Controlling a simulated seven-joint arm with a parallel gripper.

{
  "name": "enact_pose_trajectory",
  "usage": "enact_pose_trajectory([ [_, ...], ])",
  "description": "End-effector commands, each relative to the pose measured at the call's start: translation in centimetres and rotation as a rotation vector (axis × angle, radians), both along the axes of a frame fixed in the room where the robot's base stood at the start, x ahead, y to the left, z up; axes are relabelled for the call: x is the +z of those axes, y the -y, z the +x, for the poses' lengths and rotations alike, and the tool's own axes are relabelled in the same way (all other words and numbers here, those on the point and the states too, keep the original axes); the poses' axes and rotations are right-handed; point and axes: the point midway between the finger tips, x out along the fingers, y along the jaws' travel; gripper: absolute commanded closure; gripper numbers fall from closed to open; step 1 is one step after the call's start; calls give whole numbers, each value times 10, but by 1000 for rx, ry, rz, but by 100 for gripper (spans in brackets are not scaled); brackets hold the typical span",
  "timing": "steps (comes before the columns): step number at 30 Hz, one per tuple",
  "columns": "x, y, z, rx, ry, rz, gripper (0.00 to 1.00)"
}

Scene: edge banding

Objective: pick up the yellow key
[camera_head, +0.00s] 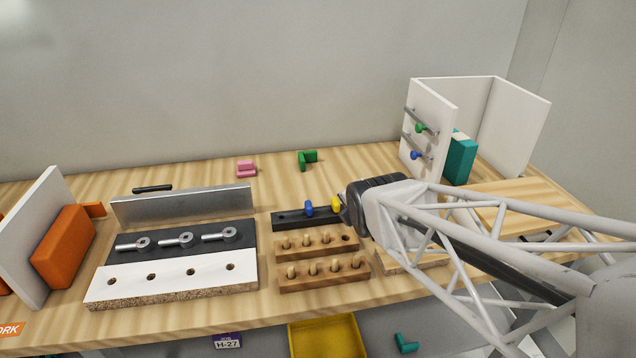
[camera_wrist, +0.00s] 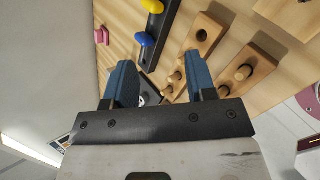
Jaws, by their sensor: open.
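The yellow key (camera_head: 336,203) stands in a long black holder (camera_head: 287,220), to the right of a blue key (camera_head: 309,208). In the head view, my gripper (camera_head: 345,210) is close by on the right and hides part of the holder's right end. In the wrist view, the yellow key (camera_wrist: 152,6) is at the top edge, partly cut off, beyond the blue key (camera_wrist: 144,39). My gripper (camera_wrist: 160,67) shows two blue fingers spread apart, with nothing held between them. The yellow key lies past the fingertips, not between them.
Two wooden peg blocks (camera_head: 322,271) stand in front of the holder. A white-and-black board (camera_head: 170,280) with metal fittings is at the left. White panels with green and blue knobs (camera_head: 430,110) stand at the back right. A pink piece (camera_head: 246,169) and a green piece (camera_head: 307,160) lie behind.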

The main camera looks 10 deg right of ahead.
Motion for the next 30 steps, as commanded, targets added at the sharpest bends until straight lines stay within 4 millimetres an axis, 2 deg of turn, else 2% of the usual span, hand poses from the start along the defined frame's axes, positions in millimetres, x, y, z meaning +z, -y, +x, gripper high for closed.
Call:
enact_pose_trajectory([
  [9, -33, 0, 43, 299, 123, -378, 49],
  [18, -64, -1, 76, 522, 225, -740, 49],
  [24, -76, -2, 86, 592, 258, -878, 49],
  [30, -78, -2, 88, 608, 266, -910, 49],
])
